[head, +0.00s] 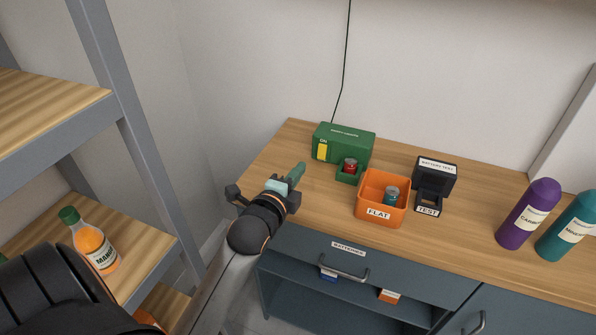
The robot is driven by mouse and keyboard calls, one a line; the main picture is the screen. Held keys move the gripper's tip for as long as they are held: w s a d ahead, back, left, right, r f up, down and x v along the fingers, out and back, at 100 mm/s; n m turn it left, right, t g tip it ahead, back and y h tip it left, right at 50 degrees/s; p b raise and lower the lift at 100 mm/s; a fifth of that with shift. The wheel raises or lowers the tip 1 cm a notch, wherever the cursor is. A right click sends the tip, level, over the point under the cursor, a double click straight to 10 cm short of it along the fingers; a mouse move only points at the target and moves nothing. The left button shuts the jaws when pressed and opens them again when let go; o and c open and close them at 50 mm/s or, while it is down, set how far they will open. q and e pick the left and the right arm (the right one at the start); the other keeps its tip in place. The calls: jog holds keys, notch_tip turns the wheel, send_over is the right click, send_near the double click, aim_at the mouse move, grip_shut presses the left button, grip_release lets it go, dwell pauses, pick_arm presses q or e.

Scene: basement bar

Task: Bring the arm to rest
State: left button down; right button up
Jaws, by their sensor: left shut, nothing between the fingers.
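My left gripper (293,178) reaches in from the lower left and hangs over the left part of the wooden counter. Its fingers are shut with nothing between them. It is apart from the green box (345,142), which stands behind and to the right of it. My right gripper is not in view.
The wooden counter (480,215) holds the green box with a red battery, an orange FLAT bin (370,212) with a teal battery, a black tester (436,176) and purple (527,215) and teal (570,228) bottles. A shelf (85,125) stands left. A BATTERIES drawer (400,280) is below.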

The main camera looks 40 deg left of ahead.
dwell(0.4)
pick_arm(q)
jog(key=s+d+f+n+g+h, duration=0.1)
jog(key=s+d+f+n+g, duration=0.35)
jog(key=s, duration=0.35)
jog(key=s+d+f+n+g+h, duration=0.2)
jog(key=s+d+f+n+g, duration=0.15)
jog(key=s+f, duration=0.35)
jog(key=s+d+f+n+g+h, duration=0.1)
jog(key=s+d+f+n+g, duration=0.3)
jog(key=s, duration=0.5)
jog(key=w+d+f+t+h, duration=0.1)
jog(key=f+t, duration=0.1)
jog(key=f, duration=0.3)
jog(key=w+d+f+n+t, duration=0.1)
jog(key=w+d+f+t, duration=0.1)
jog(key=f, duration=0.4)
jog(key=shift+w+d+f+t+h, duration=0.3)
jog(key=shift+t+h, duration=0.1)
jog(key=shift+t, duration=0.4)
